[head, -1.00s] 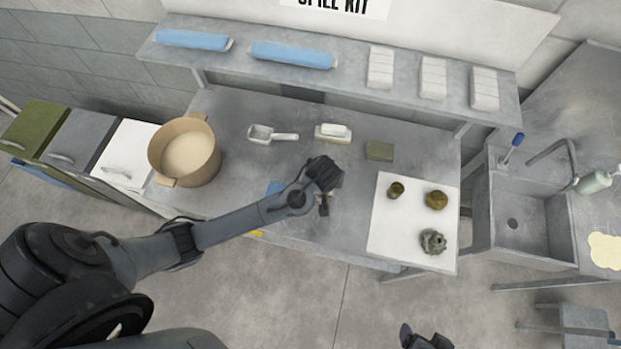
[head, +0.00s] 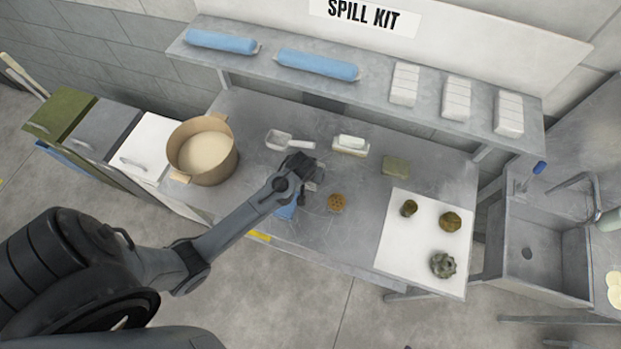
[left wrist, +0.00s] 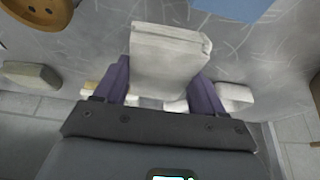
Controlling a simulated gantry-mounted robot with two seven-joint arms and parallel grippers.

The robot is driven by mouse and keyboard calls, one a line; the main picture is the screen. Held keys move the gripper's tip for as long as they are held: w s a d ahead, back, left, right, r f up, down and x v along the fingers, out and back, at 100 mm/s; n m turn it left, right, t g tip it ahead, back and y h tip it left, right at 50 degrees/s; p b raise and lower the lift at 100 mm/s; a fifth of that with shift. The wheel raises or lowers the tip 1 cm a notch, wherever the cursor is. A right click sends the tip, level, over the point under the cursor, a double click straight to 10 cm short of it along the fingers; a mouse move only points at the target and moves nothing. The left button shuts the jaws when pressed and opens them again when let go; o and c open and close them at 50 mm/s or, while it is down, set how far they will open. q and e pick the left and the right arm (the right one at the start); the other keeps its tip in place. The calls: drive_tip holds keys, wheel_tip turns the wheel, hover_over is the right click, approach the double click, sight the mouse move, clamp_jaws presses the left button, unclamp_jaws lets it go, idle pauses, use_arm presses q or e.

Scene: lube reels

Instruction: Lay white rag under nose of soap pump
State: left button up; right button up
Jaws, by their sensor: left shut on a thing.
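My left gripper (head: 312,174) is above the middle of the steel table, near the scoop. In the left wrist view its purple fingers (left wrist: 165,88) are shut on a white, folded, block-like cloth, the white rag (left wrist: 170,58). In the head view my gripper mostly hides the rag. The soap pump appears as a pale green bottle (head: 610,220) beside the sink, cut off by the right edge; its nose is not visible. A pale yellow patch (head: 615,291) lies on the counter near it. My right gripper is out of view.
On the table (head: 355,240) are a tan pot (head: 184,172), metal scoop (head: 290,142), white brush (head: 351,144), green block (head: 396,165), brown holed disc (head: 336,202), blue piece (head: 287,210) and white mat (head: 420,267) with 3 small items. A shelf (head: 345,88) runs behind. The sink (head: 545,260) is at right.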

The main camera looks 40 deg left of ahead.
use_arm(q)
drive_tip(key=shift+f, duration=1.95)
drive_tip(key=shift+f, duration=0.1)
drive_tip(key=o, duration=1.1)
drive_tip(key=v, duration=1.1)
drive_tip(key=s+d+r+m, duration=0.1)
drive_tip(key=s+d, duration=0.1)
drive_tip(key=s, duration=0.2)
drive_tip(key=s+d+r+m+h, duration=0.1)
drive_tip(key=s+d+r+m, duration=0.1)
drive_tip(key=s, duration=0.2)
drive_tip(key=s+d+r+m, duration=0.1)
drive_tip(key=s+d+r, duration=0.1)
drive_tip(key=s+d, duration=0.1)
drive_tip(key=shift+s+r+m+h+p, duration=0.15)
drive_tip(key=shift+s+m+h+p, duration=0.15)
drive_tip(key=shift+s+m+p, duration=0.1)
drive_tip(key=shift+o, duration=0.6)
drive_tip(key=s+d+r+m, duration=0.2)
drive_tip(key=s+r, duration=0.1)
drive_tip(key=s, duration=0.1)
drive_tip(key=shift+s+r+g+h, duration=0.2)
drive_tip(key=shift+s+g+h, duration=0.1)
